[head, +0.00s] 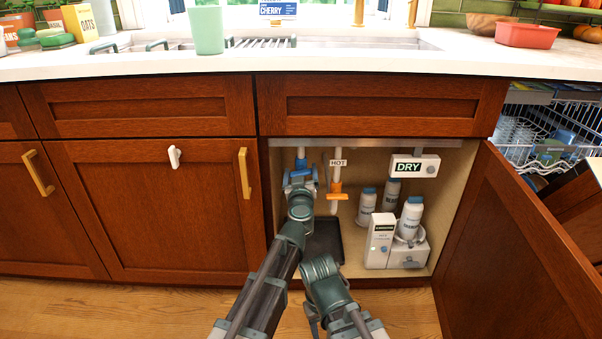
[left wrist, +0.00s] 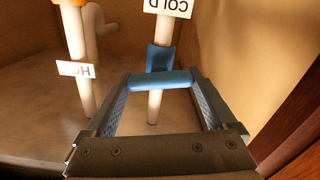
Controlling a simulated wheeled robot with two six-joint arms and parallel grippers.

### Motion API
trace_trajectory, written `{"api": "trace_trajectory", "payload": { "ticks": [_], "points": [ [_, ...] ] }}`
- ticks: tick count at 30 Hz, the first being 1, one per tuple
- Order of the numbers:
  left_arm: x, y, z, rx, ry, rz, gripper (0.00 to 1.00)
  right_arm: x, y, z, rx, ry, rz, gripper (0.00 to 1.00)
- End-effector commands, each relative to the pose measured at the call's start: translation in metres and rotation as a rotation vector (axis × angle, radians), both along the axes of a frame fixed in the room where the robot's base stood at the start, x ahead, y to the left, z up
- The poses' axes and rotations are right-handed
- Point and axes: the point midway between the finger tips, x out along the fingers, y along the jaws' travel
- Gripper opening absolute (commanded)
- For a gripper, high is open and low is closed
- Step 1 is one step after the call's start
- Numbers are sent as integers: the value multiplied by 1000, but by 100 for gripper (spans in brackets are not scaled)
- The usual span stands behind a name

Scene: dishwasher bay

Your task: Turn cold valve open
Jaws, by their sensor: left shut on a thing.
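The cold valve (left wrist: 160,58) is blue and sits on a white pipe (left wrist: 154,106) in the open cabinet under the sink. A COLD label (left wrist: 175,6) is on that pipe, upside down in the left wrist view. The valve's blue handle (left wrist: 160,79) lies crosswise to the pipe. My left gripper (left wrist: 159,84) is shut on this handle, with one finger at each end. In the head view my left gripper (head: 300,176) reaches into the cabinet's left side and covers most of the valve. My right arm shows at the bottom middle; its fingers are not visible.
The orange hot valve (head: 337,196) is just to the right, under a HOT label (head: 338,163). Several bottles, a white box (head: 380,241) and a DRY unit (head: 414,166) fill the cabinet's right side. The open door (head: 515,260) swings out at right.

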Motion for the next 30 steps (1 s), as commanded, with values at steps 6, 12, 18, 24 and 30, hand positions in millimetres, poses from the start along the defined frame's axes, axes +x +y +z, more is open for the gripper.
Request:
{"api": "trace_trajectory", "payload": {
  "ticks": [6, 12, 18, 24, 30],
  "points": [
    [0, 1, -1, -206, 0, 0, 34, 0, 0, -1, 0, 0, 0, 50],
    [0, 2, -1, -396, 0, 0, 34, 0, 0, -1, 0, 0, 0, 50],
    [0, 3, -2, -586, 0, 0, 34, 0, 0, -2, 0, 0, 0, 50],
    [0, 4, -3, -776, 0, 0, 34, 0, 0, -3, 0, 0, 0, 50],
    [0, 4, -4, -961, 0, 0, 34, 0, 0, -4, 0, 0, 0, 50]
  ]
}}
